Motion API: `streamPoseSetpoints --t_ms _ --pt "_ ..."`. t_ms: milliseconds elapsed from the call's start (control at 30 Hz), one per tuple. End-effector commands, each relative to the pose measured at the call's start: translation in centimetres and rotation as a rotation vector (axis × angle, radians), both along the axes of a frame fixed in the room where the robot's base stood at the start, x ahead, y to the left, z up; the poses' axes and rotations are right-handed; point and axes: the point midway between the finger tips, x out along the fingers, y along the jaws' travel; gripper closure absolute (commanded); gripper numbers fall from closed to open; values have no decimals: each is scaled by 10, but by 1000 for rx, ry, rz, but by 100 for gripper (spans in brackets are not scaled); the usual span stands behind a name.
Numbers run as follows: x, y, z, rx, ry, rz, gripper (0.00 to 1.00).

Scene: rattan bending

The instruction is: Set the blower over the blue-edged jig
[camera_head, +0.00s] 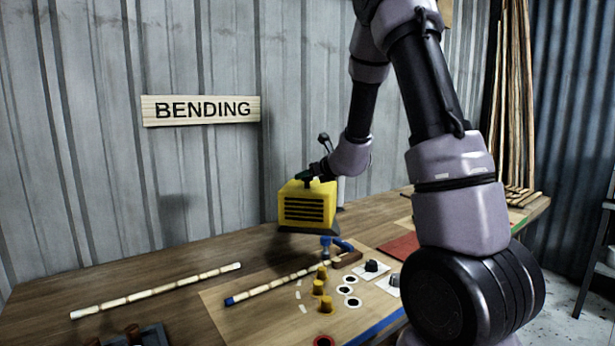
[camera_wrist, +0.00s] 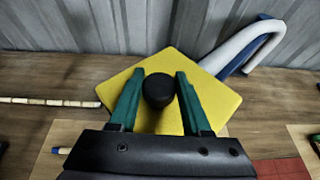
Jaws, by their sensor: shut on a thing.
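The blower, a yellow box (camera_head: 306,206) with dark slots and a dark flared base, hangs upright above the table in the head view. My gripper (camera_head: 312,176) is shut on the black knob on its top. In the wrist view the green fingers of my gripper (camera_wrist: 160,74) stand on both sides of that knob, over the blower's yellow top (camera_wrist: 218,98). The blue-edged jig (camera_head: 375,328) is a pale wooden board below and in front of the blower, partly hidden by my arm. A blue-ended rattan pole (camera_head: 272,286) and several yellow pegs (camera_head: 326,304) are on it.
Another rattan pole (camera_head: 155,290) lies on the table to the left. Black knobs on white plates (camera_head: 371,268) and a red panel (camera_head: 400,246) are at the right. A bent white and blue tube (camera_wrist: 245,48) stands near the wall. The back left of the table is clear.

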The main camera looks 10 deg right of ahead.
Motion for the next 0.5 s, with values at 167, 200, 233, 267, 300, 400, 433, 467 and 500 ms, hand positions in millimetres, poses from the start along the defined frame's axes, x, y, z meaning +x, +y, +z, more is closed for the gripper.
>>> streamPoseSetpoints --t_ms 167,200,233,267,300,400,433,467,500 --pt "-1 0 -1 -1 4 1 23" --pt "-1 0 -1 -1 3 1 23" --pt "-1 0 -1 -1 3 1 23" --pt "-1 0 -1 -1 3 1 23" --pt "0 0 -1 0 2 1 23" --pt "0 0 -1 0 2 1 23" --pt "0 0 -1 0 1 1 23" --pt "-1 0 0 0 1 1 23" --pt "-2 -1 1 0 1 1 23"
